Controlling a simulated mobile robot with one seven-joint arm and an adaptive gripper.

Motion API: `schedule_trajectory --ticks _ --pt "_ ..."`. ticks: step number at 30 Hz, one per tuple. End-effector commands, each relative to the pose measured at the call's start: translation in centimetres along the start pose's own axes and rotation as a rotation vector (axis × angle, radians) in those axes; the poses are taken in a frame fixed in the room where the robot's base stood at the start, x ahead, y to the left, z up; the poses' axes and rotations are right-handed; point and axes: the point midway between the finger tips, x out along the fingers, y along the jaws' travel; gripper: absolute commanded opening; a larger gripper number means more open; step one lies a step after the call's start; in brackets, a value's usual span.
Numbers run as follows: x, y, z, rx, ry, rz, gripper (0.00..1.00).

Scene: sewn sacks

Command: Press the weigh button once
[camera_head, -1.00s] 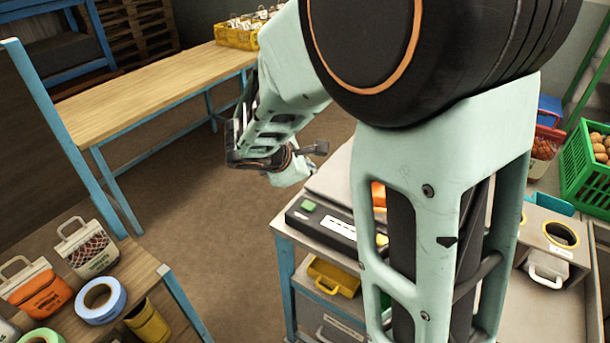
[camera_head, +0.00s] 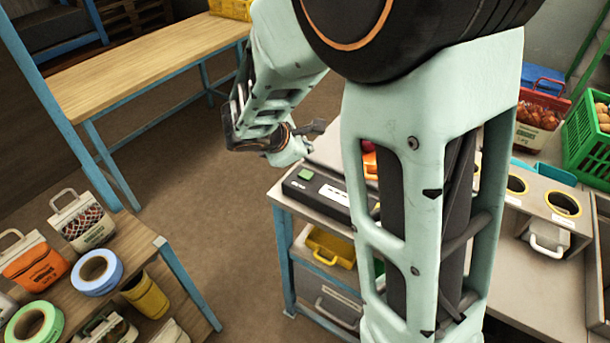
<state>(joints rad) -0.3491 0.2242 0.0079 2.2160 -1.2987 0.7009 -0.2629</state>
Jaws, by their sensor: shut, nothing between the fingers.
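A square green button (camera_head: 305,174) sits at the left end of a dark panel (camera_head: 316,189) on the front of the scale, and a white label is beside it. I take it for the weigh button. My gripper (camera_head: 313,127) is small and dark at the end of my folded arm, behind and above the panel in the picture. It looks shut and empty, apart from the button. The fingertips are too small to see well. Part of the scale's pale top (camera_head: 328,150) shows; my arm hides the rest. Something red and orange (camera_head: 369,162) shows through my arm link.
The scale stands on a blue-legged bench with a yellow bin (camera_head: 330,246) below. A side table with bags and tape rolls (camera_head: 97,272) is at lower left. A long wooden table (camera_head: 150,72) is at the back. A green crate (camera_head: 590,140) is at right. Open floor lies between.

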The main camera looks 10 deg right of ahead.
Motion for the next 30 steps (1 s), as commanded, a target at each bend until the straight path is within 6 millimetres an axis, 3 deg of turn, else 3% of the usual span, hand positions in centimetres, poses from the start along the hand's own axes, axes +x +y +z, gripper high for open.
schedule_trajectory --ticks 3,10,30 --pt "1.7 -1.3 -1.3 -0.001 0.001 0.0 0.0" --pt "3.5 -2.5 -2.6 0.001 0.001 0.001 0.0" --pt "3.8 -2.7 -2.8 0.001 0.0 0.001 0.0"
